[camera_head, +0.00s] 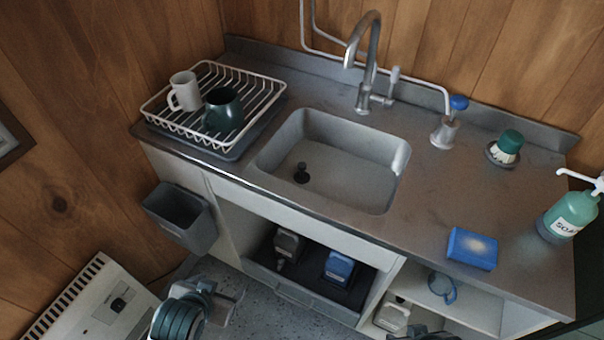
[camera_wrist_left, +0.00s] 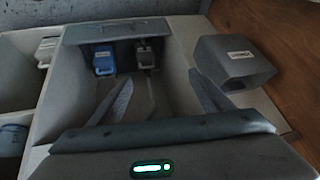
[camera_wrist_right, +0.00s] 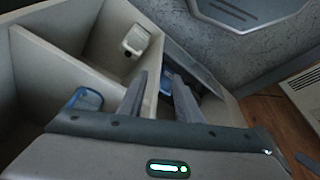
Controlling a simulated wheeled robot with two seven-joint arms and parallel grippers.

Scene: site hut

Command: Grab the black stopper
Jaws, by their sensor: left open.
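The black stopper (camera_head: 301,173) is a small dark knob standing on the floor of the grey sink (camera_head: 335,165), near its front left corner. Nothing holds it. My left gripper (camera_head: 218,300) is low in front of the counter, below and left of the stopper. It is open and empty; in the left wrist view its fingers (camera_wrist_left: 162,78) stand wide apart. My right gripper barely shows at the bottom edge of the head view. In the right wrist view its fingers (camera_wrist_right: 160,76) are apart with nothing gripped. Neither wrist view shows the stopper.
The counter carries a dish rack (camera_head: 240,85) with two mugs, a faucet (camera_head: 368,65), a brush (camera_head: 507,146), a blue sponge (camera_head: 472,248) and a soap bottle (camera_head: 570,215). A grey bin (camera_head: 180,215) hangs at the front left. An open drawer (camera_head: 310,303) juts out below the sink.

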